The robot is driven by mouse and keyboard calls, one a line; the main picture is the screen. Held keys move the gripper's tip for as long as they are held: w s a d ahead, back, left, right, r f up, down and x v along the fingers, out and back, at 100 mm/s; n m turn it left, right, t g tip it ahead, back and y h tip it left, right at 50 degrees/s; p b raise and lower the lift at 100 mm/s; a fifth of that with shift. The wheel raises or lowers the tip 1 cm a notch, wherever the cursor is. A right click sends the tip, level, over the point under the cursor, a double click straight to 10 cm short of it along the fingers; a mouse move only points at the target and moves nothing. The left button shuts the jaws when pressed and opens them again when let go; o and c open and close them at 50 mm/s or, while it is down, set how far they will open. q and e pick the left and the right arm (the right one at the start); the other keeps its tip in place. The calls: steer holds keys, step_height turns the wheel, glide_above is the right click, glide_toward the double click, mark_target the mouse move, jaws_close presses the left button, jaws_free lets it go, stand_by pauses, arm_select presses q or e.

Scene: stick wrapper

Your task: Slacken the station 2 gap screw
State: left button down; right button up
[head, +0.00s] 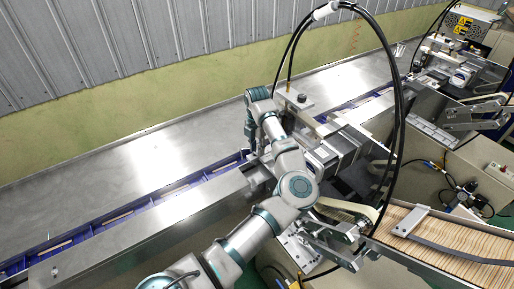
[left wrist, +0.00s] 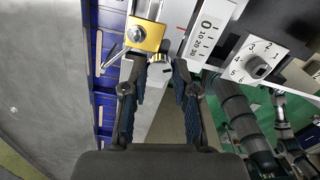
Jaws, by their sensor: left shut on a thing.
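In the left wrist view, my left gripper (left wrist: 160,68) has its fingertips around a small silver knurled screw head (left wrist: 159,58) and is shut on it. The screw sits beside a yellow block (left wrist: 146,35) that carries another round metal screw. A white scale plate (left wrist: 205,30) marked 0, 10, 20, 30 is just to the right. In the head view, my left arm reaches over the nearer station (head: 335,150) on the line, and its gripper is mostly hidden by the arm. No label shows the station number. My right gripper is not in view.
A numbered selector dial (left wrist: 257,66) stands right of the scale. Black hoses (head: 398,110) arch close to my arm. A blue conveyor channel (head: 115,215) runs along the steel table (head: 130,155). A tray of wooden sticks (head: 455,240) lies at right, and another station (head: 455,75) stands farther back.

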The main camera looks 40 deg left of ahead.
arm_select(q)
steer(key=shift+w+r+n, duration=0.1)
steer(key=shift+r+n, duration=0.05)
steer(key=shift+n, duration=0.75)
steer(key=n, duration=0.2)
steer(key=shift+n, duration=0.4)
steer(key=n, duration=0.2)
steer(key=shift+n, duration=0.4)
steer(key=n, duration=0.4)
steer(key=shift+w, duration=0.1)
steer(key=n, duration=0.7)
steer(key=shift+n, duration=0.4)
steer(key=n, duration=0.2)
steer(key=shift+n+b, duration=0.3)
steer(key=shift+n, duration=1.7)
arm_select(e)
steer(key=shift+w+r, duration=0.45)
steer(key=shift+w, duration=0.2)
arm_select(q)
steer(key=shift+r, duration=0.1)
